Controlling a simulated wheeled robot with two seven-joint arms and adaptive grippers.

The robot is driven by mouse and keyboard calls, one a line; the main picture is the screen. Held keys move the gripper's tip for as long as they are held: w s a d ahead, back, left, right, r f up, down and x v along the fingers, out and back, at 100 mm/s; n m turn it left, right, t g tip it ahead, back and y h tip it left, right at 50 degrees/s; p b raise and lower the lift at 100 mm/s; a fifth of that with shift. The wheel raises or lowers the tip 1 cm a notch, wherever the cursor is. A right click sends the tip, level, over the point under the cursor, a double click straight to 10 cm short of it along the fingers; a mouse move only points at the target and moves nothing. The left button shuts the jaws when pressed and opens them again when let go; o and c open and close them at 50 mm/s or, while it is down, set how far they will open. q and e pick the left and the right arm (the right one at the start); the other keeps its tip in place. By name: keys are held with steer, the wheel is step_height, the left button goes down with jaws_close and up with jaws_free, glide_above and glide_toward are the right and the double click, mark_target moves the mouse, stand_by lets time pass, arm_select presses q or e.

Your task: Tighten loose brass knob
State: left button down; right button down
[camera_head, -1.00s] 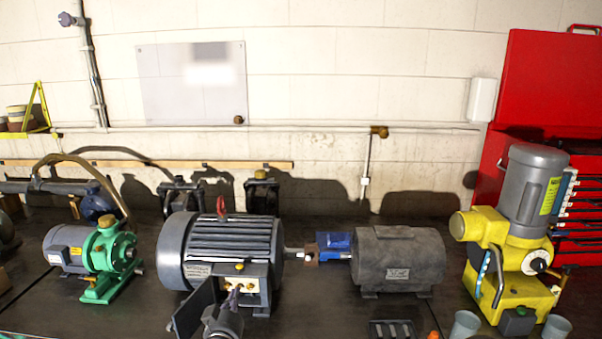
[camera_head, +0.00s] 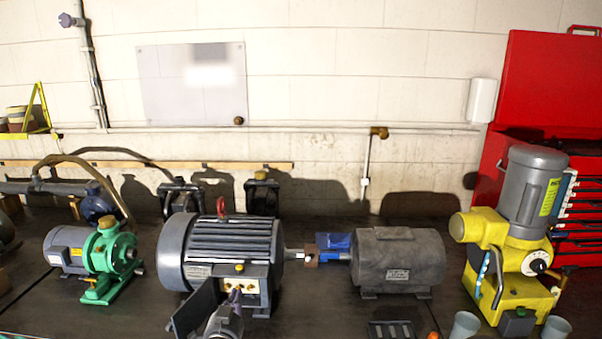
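A large grey motor (camera_head: 205,250) stands on the bench left of centre, with an open terminal box (camera_head: 264,302) on its front. Inside the box is a brass-coloured plate with small posts (camera_head: 247,286); a small yellow-brass knob (camera_head: 239,268) sits at its upper edge. The box's grey lid (camera_head: 192,311) hangs open at the left. My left gripper (camera_head: 235,293) comes up from the bottom edge, its fingertips in front of the brass parts. The fingers look close together and hide part of the plate; whether they touch or grip anything is unclear. My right gripper is out of view.
A green pump (camera_head: 110,257) stands to the left. A dark grey motor (camera_head: 398,258) is coupled at the right, and a yellow machine (camera_head: 492,225) stands farther right. Grey cups (camera_head: 465,325) are at the front right.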

arm_select(q)
steer(key=m, duration=0.3)
steer(key=shift+m, duration=0.4)
steer(key=c, duration=1.4)
jaws_free()
steer(key=n+b, duration=0.8)
steer(key=n, duration=0.3)
steer(key=shift+c, duration=0.2)
